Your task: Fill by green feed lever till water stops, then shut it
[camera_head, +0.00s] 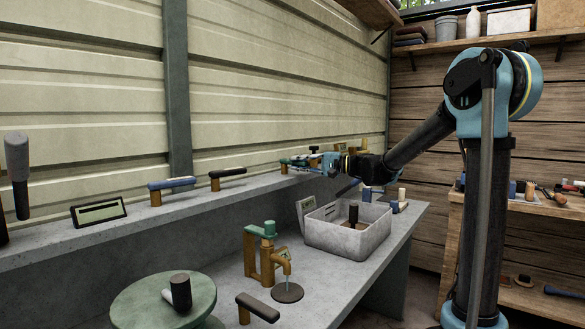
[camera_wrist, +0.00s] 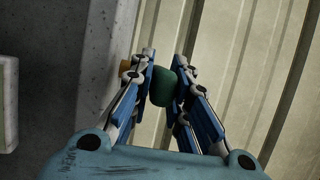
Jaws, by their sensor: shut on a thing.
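The green feed lever (camera_wrist: 163,87) is between my fingers in the wrist view, with a brass-coloured piece (camera_wrist: 125,66) beside the left finger. In the head view my gripper (camera_head: 296,163) reaches the far end of the grey ledge and is shut on the lever, mostly hidden there. The brass base (camera_head: 284,170) shows below. A brass tap (camera_head: 250,255) with a green top stands on the lower bench. A thin pale stream (camera_head: 290,279) seems to run from its spout to a dark round drain (camera_head: 288,292).
Blue-handled (camera_head: 172,183) and black-handled (camera_head: 228,172) levers stand along the ledge (camera_head: 120,226), near a small display (camera_head: 99,212). A grey open box (camera_head: 345,240) sits on the bench. A green round stand (camera_head: 140,305) is at the front. The corrugated wall (camera_head: 270,100) is close behind my gripper.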

